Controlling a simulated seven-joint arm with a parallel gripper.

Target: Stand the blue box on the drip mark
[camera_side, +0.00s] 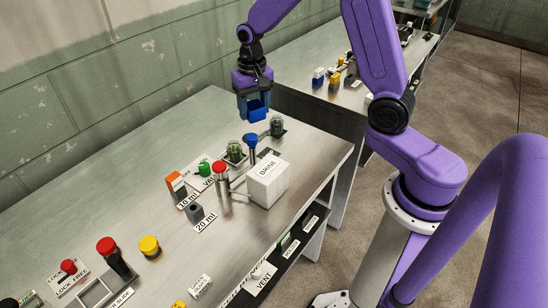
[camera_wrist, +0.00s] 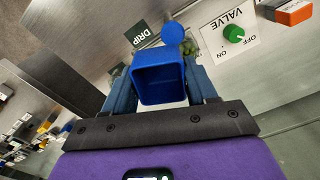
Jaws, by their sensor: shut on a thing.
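The blue box (camera_wrist: 160,84) is a small open-topped box. My gripper (camera_wrist: 160,70) is shut on it, with one blue finger on each side, and its opening faces the wrist camera. In the side view the box (camera_side: 258,113) hangs in my gripper (camera_side: 255,98) above the back part of the bench, apart from its surface. A dark plate lettered DRIP (camera_wrist: 139,34) lies on the bench beyond the box in the wrist view. The box and a blue knob hide what lies next to that plate, so I cannot tell the mark's full extent.
A white BRINE block (camera_side: 267,184), a blue-topped post (camera_side: 250,140) and green glass jars (camera_side: 235,151) stand close below the box. A green valve knob (camera_wrist: 234,34) and an orange block (camera_wrist: 295,13) are to the right in the wrist view. The bench's back left is clear.

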